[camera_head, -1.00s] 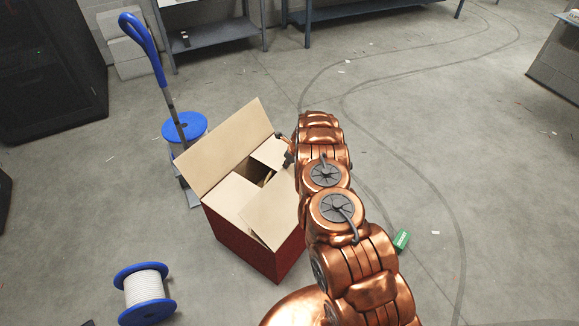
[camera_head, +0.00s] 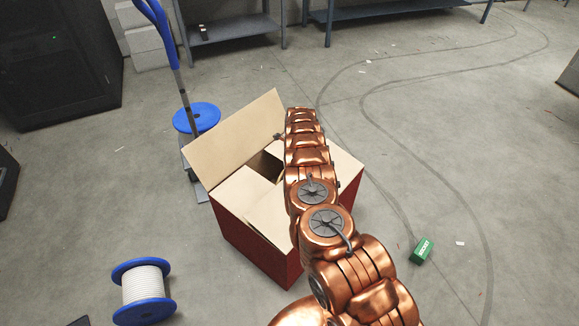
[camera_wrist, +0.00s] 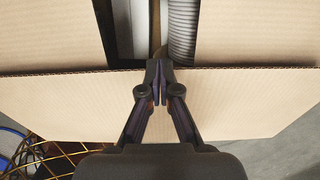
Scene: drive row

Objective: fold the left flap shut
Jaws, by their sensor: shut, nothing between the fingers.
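The box (camera_head: 258,248) is red outside and bare cardboard inside. Its left flap (camera_head: 225,143) stands raised, leaning outward. The other flaps lie folded inward, with a dark gap between them; one shows right of my arm (camera_head: 344,172). In the wrist view the left flap (camera_wrist: 70,108) spans the picture beneath my fingers, and grey contents (camera_wrist: 182,35) show through the gap. My gripper (camera_wrist: 160,70) is shut and empty, with its tips at the flap's edge; I cannot tell if they touch it. In the head view my arm mostly hides the gripper.
A blue-handled tool (camera_head: 168,42) and a blue spool (camera_head: 197,118) stand behind the left flap. A white cable spool (camera_head: 146,284) is at the front left. A green box (camera_head: 421,251) lies on the right. Open floor surrounds the box.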

